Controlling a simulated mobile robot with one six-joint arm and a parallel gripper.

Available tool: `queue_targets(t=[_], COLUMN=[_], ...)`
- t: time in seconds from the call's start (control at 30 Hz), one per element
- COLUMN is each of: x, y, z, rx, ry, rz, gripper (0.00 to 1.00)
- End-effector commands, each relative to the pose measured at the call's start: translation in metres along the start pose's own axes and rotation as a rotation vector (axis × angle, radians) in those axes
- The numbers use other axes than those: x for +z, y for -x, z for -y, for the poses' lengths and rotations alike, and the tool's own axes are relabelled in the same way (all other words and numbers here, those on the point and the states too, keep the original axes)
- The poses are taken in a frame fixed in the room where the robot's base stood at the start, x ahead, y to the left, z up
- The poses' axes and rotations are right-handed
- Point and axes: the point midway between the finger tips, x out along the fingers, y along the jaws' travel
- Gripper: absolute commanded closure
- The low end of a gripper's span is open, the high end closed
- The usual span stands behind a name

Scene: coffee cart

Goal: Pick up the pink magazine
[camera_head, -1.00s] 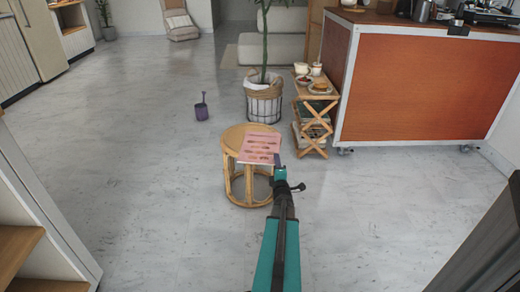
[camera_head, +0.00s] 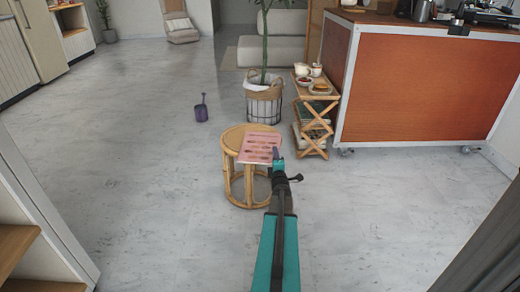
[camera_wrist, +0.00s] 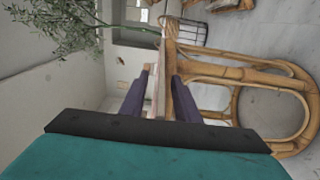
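The pink magazine (camera_head: 259,146) lies flat on the round rattan stool (camera_head: 232,137), with its right part reaching the stool's right edge. My gripper (camera_head: 277,158) is at the magazine's right edge. In the wrist view my gripper (camera_wrist: 161,92) is open, with two dark fingers apart. The magazine shows there as a thin pale pink strip (camera_wrist: 152,92) between the fingers, seen nearly edge-on. The stool (camera_wrist: 240,73) lies sideways on the right of that view. I cannot tell whether either finger touches the magazine.
Behind the stool stand a potted plant in a basket (camera_head: 264,104) and a small wooden shelf (camera_head: 314,118) with food on top. An orange counter (camera_head: 425,85) fills the right.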

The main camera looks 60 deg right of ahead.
Motion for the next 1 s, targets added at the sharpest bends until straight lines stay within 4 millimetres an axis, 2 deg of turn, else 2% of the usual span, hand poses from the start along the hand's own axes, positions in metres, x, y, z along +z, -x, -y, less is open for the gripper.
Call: queue_targets(t=[0.2, 0.4, 0.77, 1.0], x=[0.0, 0.0, -0.001, -0.001], y=[0.0, 0.0, 0.0, 0.0], z=[0.0, 0.0, -0.001, -0.01], rx=[0.0, 0.0, 0.002, 0.002], ry=[0.0, 0.0, -0.001, -0.001], rz=[0.0, 0.0, -0.001, -0.001], gripper=[0.71, 1.0, 1.0, 1.0])
